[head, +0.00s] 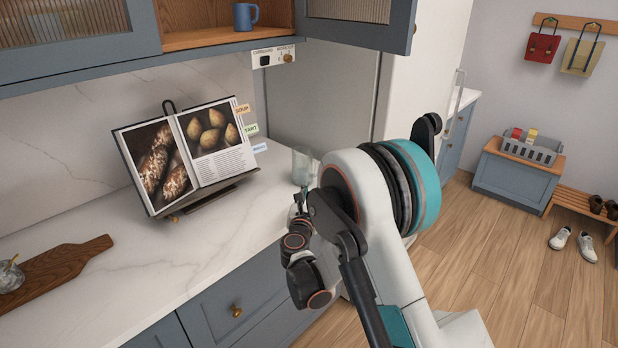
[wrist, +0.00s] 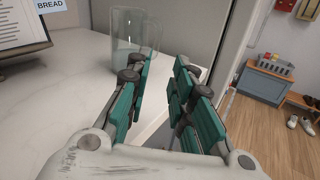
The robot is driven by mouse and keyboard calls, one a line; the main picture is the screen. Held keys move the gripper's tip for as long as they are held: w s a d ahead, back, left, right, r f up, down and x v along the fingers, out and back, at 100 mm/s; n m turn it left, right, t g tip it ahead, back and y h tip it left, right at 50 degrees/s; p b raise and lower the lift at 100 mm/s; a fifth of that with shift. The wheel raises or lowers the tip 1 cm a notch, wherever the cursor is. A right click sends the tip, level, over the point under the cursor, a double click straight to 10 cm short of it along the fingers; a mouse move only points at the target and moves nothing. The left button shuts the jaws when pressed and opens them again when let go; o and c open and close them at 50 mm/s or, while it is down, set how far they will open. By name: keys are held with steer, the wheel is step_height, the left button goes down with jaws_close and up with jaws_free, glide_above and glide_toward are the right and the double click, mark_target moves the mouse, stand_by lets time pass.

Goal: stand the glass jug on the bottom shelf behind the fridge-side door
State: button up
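The clear glass jug (head: 302,166) stands upright on the marble counter near its right end, beside the tall grey panel. In the wrist view the jug (wrist: 122,40) is beyond and left of my fingers, partly covered by the left one. My gripper (wrist: 165,68) is open, with nothing between its fingers. In the head view my gripper (head: 298,208) is small, just in front of the jug and partly hidden by my arm. The fridge-side door (head: 358,14) of the wall cupboard stands open. The bottom shelf (head: 215,40) behind it holds a blue mug (head: 245,16).
A cookbook on a stand (head: 190,155) is left of the jug. A wooden board (head: 60,265) lies at the counter's left. The white fridge (head: 418,75) stands at right. A control plate (head: 274,57) is under the cupboard. Counter between board and cookbook is clear.

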steer(key=b, duration=0.1)
glide_toward(306, 168)
steer(key=d, duration=0.1)
steer(key=w+d, duration=0.1)
steer(key=d, duration=0.2)
steer(key=shift+w+d+r, duration=0.15)
steer(key=shift+w, duration=0.25)
steer(key=w+b, duration=0.2)
steer(key=w, duration=0.3)
steer(key=shift+w+b, duration=0.1)
steer(key=shift+b, duration=0.2)
steer(key=shift+r, duration=0.1)
jaws_close()
